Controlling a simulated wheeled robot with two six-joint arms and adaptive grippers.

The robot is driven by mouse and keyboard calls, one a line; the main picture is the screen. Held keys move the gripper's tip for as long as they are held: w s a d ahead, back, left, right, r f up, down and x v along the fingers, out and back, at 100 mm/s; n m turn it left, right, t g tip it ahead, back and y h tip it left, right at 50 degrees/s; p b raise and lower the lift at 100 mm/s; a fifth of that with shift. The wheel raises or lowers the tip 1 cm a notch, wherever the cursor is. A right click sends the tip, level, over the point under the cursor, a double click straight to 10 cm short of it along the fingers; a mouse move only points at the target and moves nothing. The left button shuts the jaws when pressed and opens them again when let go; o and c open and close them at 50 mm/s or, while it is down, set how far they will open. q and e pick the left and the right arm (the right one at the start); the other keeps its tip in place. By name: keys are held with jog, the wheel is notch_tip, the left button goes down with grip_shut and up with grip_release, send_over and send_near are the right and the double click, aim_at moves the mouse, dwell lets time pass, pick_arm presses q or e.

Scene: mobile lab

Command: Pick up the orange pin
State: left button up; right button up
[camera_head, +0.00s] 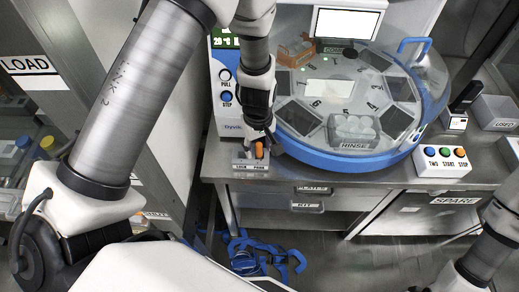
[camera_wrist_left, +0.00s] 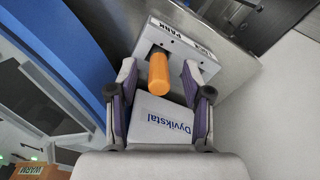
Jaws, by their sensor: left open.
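The orange pin (camera_head: 259,150) stands in a small grey block (camera_head: 250,166) at the front edge of the steel bench, on the side labelled PARK. In the left wrist view the orange pin (camera_wrist_left: 159,75) sticks out of the block (camera_wrist_left: 172,42) toward the camera. My left gripper (camera_head: 262,136) is open and comes down over the block from above. In the wrist view its two purple-lined fingers lie on either side of the pin, with a gap on each side. My right gripper is out of view.
A round machine with a blue rim (camera_head: 345,160) stands just right of the block. A white button box (camera_head: 443,162) sits farther right on the bench. Blue straps (camera_head: 262,252) lie on the floor below. Part of my right arm shows at lower right.

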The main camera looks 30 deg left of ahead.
pick_arm(q)
jog(key=shift+w+f, duration=0.25)
jog(key=shift+f, duration=0.45)
jog(key=shift+d+r, duration=0.1)
jog(key=shift+s, duration=0.15)
jog(key=c, duration=0.4)
grip_shut()
jog(key=shift+r, duration=0.1)
